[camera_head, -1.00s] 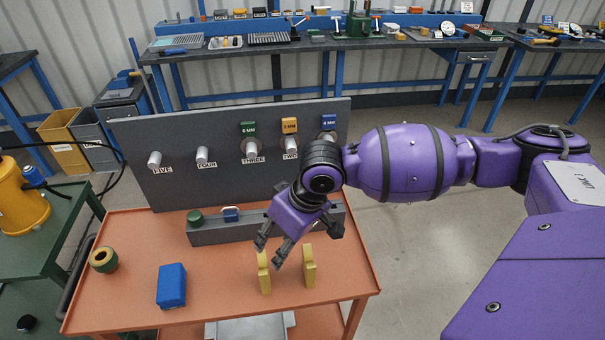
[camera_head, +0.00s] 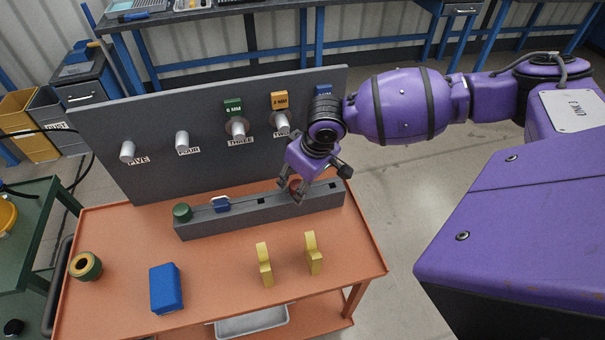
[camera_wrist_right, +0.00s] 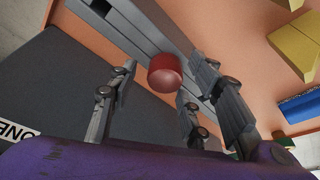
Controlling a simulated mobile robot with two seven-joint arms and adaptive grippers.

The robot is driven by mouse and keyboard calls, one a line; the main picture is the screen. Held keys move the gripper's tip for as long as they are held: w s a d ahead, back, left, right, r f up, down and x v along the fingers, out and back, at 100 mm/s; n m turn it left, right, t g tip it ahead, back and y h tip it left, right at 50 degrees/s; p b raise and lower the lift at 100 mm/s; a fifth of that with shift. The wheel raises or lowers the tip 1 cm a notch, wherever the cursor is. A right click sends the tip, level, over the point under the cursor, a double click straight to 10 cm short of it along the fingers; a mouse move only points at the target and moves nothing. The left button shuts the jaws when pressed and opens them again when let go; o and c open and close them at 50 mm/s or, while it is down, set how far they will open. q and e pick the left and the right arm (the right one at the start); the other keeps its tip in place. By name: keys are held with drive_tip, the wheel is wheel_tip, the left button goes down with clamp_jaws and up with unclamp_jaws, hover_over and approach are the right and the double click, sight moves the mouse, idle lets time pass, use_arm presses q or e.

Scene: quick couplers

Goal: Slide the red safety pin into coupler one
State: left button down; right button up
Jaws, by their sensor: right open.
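The red safety pin's round head (camera_wrist_right: 164,73) sits at the grey rack (camera_head: 222,226) in the right wrist view. A bit of the red head (camera_head: 295,183) also shows between my fingers in the head view. My right gripper (camera_head: 300,188) is open over the rack, its fingers (camera_wrist_right: 163,85) on both sides of the red head; I cannot tell whether they touch it. Coupler one is hidden behind my right arm; only part of a blue sign (camera_head: 323,89) shows at that end of the grey panel (camera_head: 105,112). My left gripper is not in view.
The rack also holds a green knob (camera_head: 182,212) and a blue-and-white piece (camera_head: 220,204). Two yellow blocks (camera_head: 265,266), a blue block (camera_head: 166,289) and a green-yellow ring (camera_head: 86,266) stand on the orange tabletop (camera_head: 215,270). The panel rises close behind the rack.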

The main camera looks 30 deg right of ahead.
drive_tip(key=shift+f, duration=0.2)
drive_tip(key=shift+r, duration=0.1)
clamp_jaws()
idle(0.4)
